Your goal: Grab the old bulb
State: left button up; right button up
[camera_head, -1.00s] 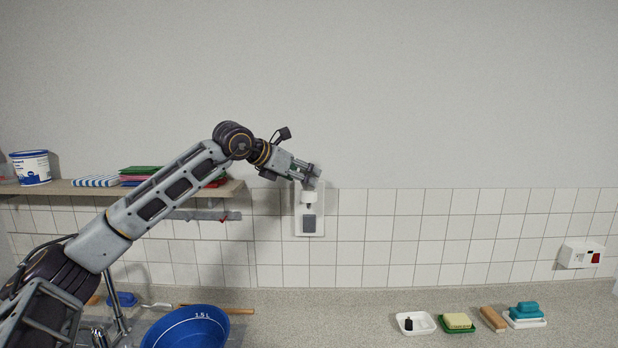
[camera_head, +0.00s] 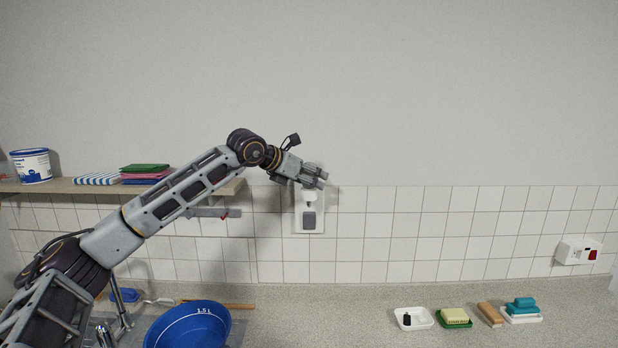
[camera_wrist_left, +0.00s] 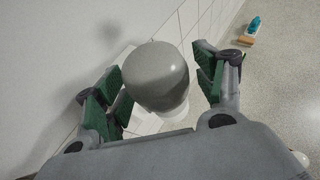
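The old bulb (camera_wrist_left: 155,77) shows large in the left wrist view, grey and rounded, seated in a white socket (camera_wrist_left: 174,113). In the head view the gripper hides most or all of the bulb, and the wall fitting with a grey switch (camera_head: 309,220) shows just below. My left gripper (camera_head: 318,178) is at the wall over this fitting. In the left wrist view its green-padded fingers (camera_wrist_left: 160,88) are spread on either side of the bulb. A gap shows at the right finger; contact on the left side is unclear. My right gripper is out of view.
A shelf (camera_head: 70,188) with a bucket (camera_head: 31,167) and folded cloths (camera_head: 143,173) is at the left. A blue basin (camera_head: 185,330) stands below. A white dish (camera_head: 425,325), soaps and brushes lie on the counter at right.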

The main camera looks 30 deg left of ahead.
pick_arm(q)
jog(key=c, duration=0.9)
jog(key=shift+r, duration=0.2)
jog(key=shift+r+b, duration=0.65)
jog(key=shift+r, duration=4.2)
